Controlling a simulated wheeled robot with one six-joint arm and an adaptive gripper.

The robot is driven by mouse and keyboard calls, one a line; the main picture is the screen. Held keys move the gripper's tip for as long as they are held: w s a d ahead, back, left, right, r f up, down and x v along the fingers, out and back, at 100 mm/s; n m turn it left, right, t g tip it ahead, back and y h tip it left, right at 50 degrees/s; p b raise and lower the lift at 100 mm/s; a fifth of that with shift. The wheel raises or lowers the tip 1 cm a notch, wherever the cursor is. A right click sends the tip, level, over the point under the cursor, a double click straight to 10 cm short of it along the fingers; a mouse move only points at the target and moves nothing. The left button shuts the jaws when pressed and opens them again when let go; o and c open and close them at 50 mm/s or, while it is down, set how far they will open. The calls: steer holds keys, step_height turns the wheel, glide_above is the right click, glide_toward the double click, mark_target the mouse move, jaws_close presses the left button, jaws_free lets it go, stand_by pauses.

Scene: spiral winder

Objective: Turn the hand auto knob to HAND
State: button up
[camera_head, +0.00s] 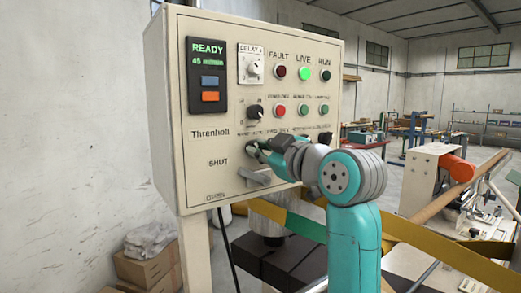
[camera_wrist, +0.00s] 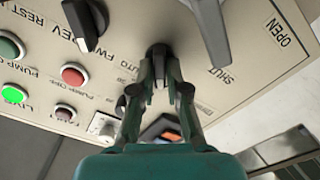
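The control panel (camera_head: 215,140) is a cream box with lamps, buttons and knobs. My gripper (camera_head: 257,148) is at its lower middle, just above the SHUT/OPEN lever. In the wrist view, my gripper (camera_wrist: 160,72) has its two fingers close in on either side of a small dark knob (camera_wrist: 158,52), and they look shut on it. The lettering AUTO is printed beside this knob, so it appears to be the hand auto knob. Its pointer direction is mostly hidden by the fingers. In the head view the knob is hidden behind my gripper.
The grey SHUT/OPEN lever (camera_wrist: 212,30) is close beside my fingers. A black selector knob (camera_wrist: 86,22) is on the other side, with red (camera_wrist: 75,75) and green (camera_wrist: 10,47) buttons near it. Yellow and teal bands (camera_head: 430,245) run below the panel.

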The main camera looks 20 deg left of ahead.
steer(key=o, duration=0.3)
steer(key=shift+d, duration=0.1)
steer(key=v, duration=1.2)
